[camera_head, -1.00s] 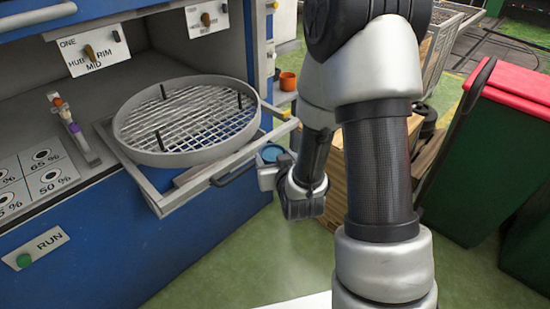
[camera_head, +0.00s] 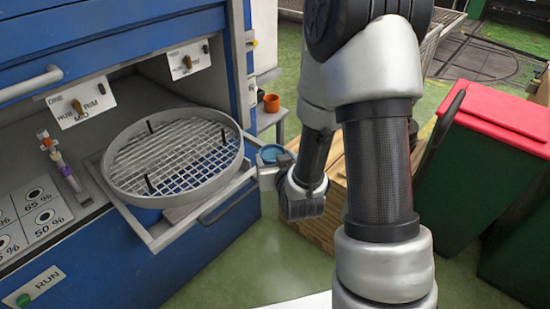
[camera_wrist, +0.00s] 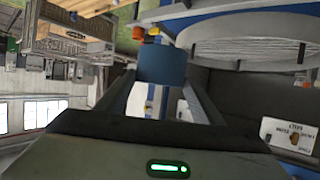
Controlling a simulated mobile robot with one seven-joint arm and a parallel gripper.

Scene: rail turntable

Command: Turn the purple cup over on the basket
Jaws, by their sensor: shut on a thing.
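The basket (camera_head: 112,187) is a round grey sieve with a mesh floor and several black pegs. It sits on a pulled-out frame at the blue machine. My gripper (camera_head: 268,170) is just right of the frame, beside the basket and not over it. It is shut on a blue cup (camera_head: 270,151), partly hidden by my gripper. In the wrist view the blue cup (camera_wrist: 162,66) is between the fingertips, and the basket rim (camera_wrist: 250,62) is at the upper right. I see no clearly purple cup; the held one looks blue.
An orange cup (camera_head: 271,103) stands on a small grey table behind. A wooden crate (camera_head: 325,185) is behind my arm. Green bins with a red lid (camera_head: 500,115) stand at the right.

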